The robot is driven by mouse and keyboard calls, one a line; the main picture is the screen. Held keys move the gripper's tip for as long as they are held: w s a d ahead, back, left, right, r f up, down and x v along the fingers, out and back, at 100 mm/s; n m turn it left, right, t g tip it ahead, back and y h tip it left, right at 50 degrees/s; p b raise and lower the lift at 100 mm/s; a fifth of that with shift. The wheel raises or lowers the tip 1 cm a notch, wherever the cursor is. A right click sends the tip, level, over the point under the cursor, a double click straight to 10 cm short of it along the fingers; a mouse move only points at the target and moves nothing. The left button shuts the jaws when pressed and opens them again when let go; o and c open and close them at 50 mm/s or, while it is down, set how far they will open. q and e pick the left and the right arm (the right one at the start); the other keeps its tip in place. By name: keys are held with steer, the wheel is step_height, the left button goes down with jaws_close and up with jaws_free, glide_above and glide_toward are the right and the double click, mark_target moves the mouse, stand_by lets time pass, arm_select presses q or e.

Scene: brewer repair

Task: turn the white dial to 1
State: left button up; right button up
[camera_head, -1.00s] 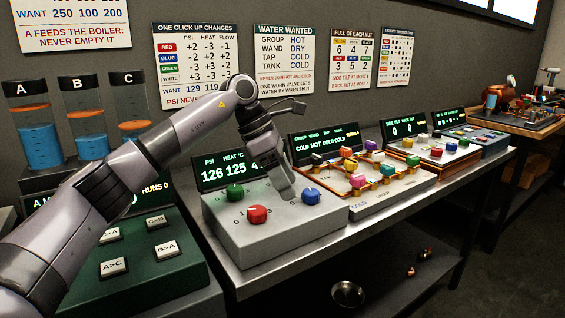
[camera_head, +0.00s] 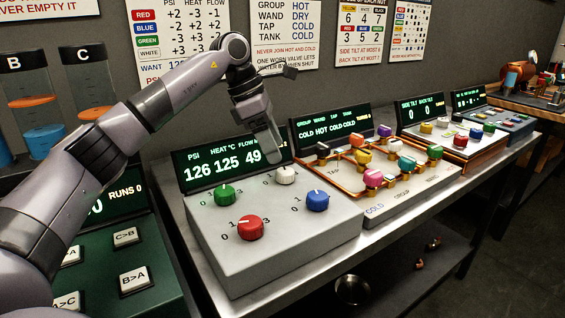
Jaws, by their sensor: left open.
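The white dial (camera_head: 285,175) sits at the back right of the grey control box (camera_head: 270,262). A 0 mark shows at its left, and its pointer is too small to read. The green dial (camera_head: 225,195), red dial (camera_head: 250,228) and blue dial (camera_head: 317,201) share the box top. My left gripper (camera_head: 272,156) points down just behind and above the white dial, with nothing seen in it. Its fingers overlap from this side, and I cannot tell whether they touch the dial. My right gripper is out of view.
The box's display (camera_head: 228,164) stands behind the dials and reads 126, 125 and 49, close to my left gripper. A panel of copper pipes and coloured knobs (camera_head: 380,170) is to the right. A green button box (camera_head: 120,262) is at the left.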

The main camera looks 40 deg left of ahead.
mark_target(285, 170)
arm_select(q)
steer(key=x, duration=0.5)
steer(key=shift+d+f, duration=0.15)
steer(key=shift+f, duration=0.2)
steer(key=c, duration=1.1)
